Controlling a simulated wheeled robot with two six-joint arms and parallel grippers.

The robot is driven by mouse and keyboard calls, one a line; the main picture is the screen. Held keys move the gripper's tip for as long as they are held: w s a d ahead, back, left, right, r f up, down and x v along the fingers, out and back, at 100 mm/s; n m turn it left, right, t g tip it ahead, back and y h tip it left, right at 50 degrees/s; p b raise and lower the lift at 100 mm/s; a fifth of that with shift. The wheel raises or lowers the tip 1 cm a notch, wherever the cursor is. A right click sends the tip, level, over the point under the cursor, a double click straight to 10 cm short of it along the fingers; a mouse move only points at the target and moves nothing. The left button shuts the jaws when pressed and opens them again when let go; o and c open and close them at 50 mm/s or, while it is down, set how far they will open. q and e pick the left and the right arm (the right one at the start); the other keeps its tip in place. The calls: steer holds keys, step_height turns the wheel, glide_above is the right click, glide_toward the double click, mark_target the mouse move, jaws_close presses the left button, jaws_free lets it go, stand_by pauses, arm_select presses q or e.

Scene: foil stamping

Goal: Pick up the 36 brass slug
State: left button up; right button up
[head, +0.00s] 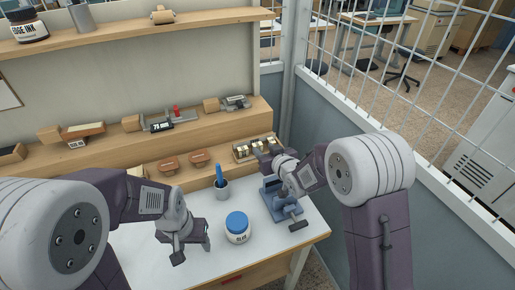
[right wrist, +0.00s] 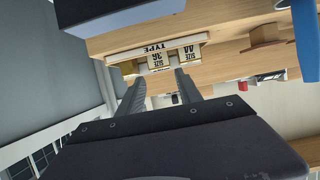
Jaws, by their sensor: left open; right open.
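A wooden type case (head: 240,154) holding several brass slugs stands on the bench's back ledge in the head view. In the right wrist view, the case's TYPE label (right wrist: 155,45) and the slot label SIZE 36 (right wrist: 158,60) appear upside down, with SIZE 44 (right wrist: 187,50) beside it. My right gripper (head: 262,154) is at the case's right side; in its wrist view the open fingers (right wrist: 160,76) point at the size 36 place, with nothing seen between them. The slug itself cannot be made out clearly there. My left gripper (head: 192,250) is open and empty above the bench front.
A blue press (head: 272,188) stands below my right arm. A wire-mesh partition (head: 400,60) rises on the right.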

mark_target(258, 144)
arm_select(q)
steer(key=shift+s+r, duration=0.15)
steer(key=shift+r, duration=0.1)
arm_select(e)
steer(key=x, duration=0.4)
steer(key=shift+f, duration=0.1)
steer(key=shift+w+a+f, duration=0.2)
steer(key=shift+w+f, duration=0.05)
steer(key=shift+w, duration=0.2)
steer(key=shift+s+r, duration=0.1)
steer(key=shift+s, duration=0.05)
steer(key=c, duration=0.3)
jaws_close()
arm_select(q)
steer(key=shift+r+p, duration=0.55)
steer(key=shift+p, duration=0.25)
arm_select(e)
step_height(258, 144, up, 10)
